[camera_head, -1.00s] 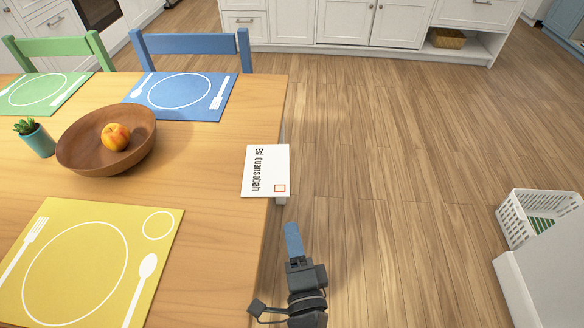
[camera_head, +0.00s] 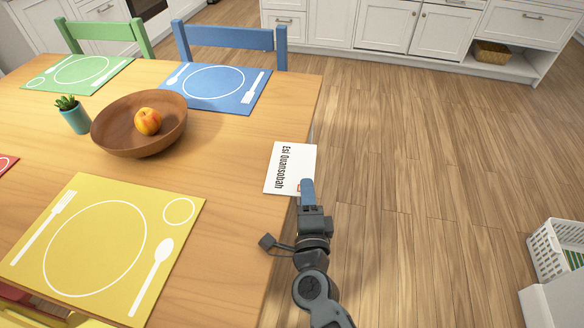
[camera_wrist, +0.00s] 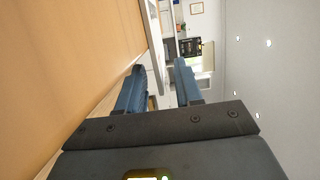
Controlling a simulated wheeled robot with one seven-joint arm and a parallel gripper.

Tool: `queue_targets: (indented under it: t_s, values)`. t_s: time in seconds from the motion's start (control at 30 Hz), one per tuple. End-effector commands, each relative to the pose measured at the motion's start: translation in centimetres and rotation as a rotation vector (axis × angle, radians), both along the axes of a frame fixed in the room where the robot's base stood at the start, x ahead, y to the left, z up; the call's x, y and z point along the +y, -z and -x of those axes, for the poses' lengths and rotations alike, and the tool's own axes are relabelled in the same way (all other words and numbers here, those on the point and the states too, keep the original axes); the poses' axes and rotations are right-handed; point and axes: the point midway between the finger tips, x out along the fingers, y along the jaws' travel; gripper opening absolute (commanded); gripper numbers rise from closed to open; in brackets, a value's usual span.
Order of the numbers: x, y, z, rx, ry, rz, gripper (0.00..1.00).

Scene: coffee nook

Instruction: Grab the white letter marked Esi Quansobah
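The white letter (camera_head: 285,167) marked Esi Quansobah lies flat at the right edge of the wooden table (camera_head: 235,165), its right part sticking out past the edge. Its red-framed stamp is mostly hidden by my gripper (camera_head: 307,184), whose blue finger overlaps the letter's lower right corner. In the wrist view my gripper (camera_wrist: 159,66) is open, with one blue finger on each side. The letter (camera_wrist: 154,48) shows there edge-on as a thin pale strip in the gap between the fingers. I see no finger closed on it.
The floor (camera_head: 420,190) right of the table is clear up to a white basket (camera_head: 556,250).

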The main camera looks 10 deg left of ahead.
Motion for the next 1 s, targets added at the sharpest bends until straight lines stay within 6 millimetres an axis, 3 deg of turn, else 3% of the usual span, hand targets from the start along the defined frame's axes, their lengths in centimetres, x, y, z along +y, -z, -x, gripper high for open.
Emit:
queue_targets:
  t_s: [0.2,0.43,0.8,1.0]
  values:
    - [0.5,0.1,-2.2,0.000,0.000,0.001,0.35]
    - [0.5,0.0,-2.3,0.000,0.000,0.001,0.35]
    - [0.5,0.0,-2.2,0.000,0.000,0.001,0.01]
    - [0.5,0.0,-2.2,0.000,0.000,0.001,0.00]
